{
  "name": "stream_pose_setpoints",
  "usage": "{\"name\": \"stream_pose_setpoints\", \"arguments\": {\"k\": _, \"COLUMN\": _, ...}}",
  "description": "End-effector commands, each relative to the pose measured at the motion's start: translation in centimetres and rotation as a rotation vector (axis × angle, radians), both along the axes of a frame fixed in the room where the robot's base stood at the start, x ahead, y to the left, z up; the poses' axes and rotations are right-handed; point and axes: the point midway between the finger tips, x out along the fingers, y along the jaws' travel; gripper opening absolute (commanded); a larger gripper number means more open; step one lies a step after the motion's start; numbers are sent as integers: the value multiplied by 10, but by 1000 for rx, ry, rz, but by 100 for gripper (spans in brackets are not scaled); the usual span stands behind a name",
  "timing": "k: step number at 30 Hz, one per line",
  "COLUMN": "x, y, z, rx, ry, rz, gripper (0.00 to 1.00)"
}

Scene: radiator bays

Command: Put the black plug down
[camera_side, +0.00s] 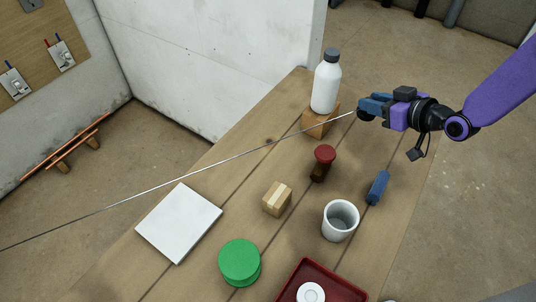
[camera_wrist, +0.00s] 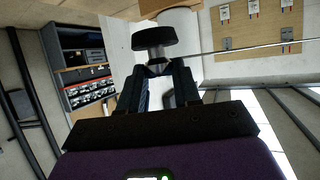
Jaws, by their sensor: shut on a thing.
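The black plug (camera_wrist: 155,36) is a wide dark disc on a grey stem, seen between my fingertips in the wrist view. In the side view it is a small dark round shape (camera_side: 364,115) at the fingertips. My gripper (camera_side: 374,103) is shut on it, up at the right, apart from the table and just right of the white bottle. Its fingers also show in the wrist view (camera_wrist: 163,78). A thin pale line (camera_side: 200,171) runs from near the plug to the left edge; I cannot tell whether it is attached.
A white bottle (camera_side: 326,82) stands on a wooden block (camera_side: 320,124). The wooden table (camera_side: 215,165) holds a red-topped object (camera_side: 324,157), wood block (camera_side: 277,198), white cup (camera_side: 338,222), blue object (camera_side: 377,187), green tin (camera_side: 239,261), white slab (camera_side: 179,222) and red tray (camera_side: 338,286).

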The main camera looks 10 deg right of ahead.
Motion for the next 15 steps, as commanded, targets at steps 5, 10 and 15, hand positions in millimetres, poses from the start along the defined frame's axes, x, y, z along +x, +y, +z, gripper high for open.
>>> {"name": "stream_pose_setpoints", "arguments": {"k": 5, "x": -2, "y": 44, "z": 11, "rx": 0, "ry": -2, "rz": 211, "gripper": 2}}
{"name": "stream_pose_setpoints", "arguments": {"k": 10, "x": -9, "y": 75, "z": 18, "rx": 1, "ry": -1, "rz": 390, "gripper": 2}}
{"name": "stream_pose_setpoints", "arguments": {"k": 15, "x": -20, "y": 100, "z": 22, "rx": 1, "ry": -1, "rz": 555, "gripper": 2}}
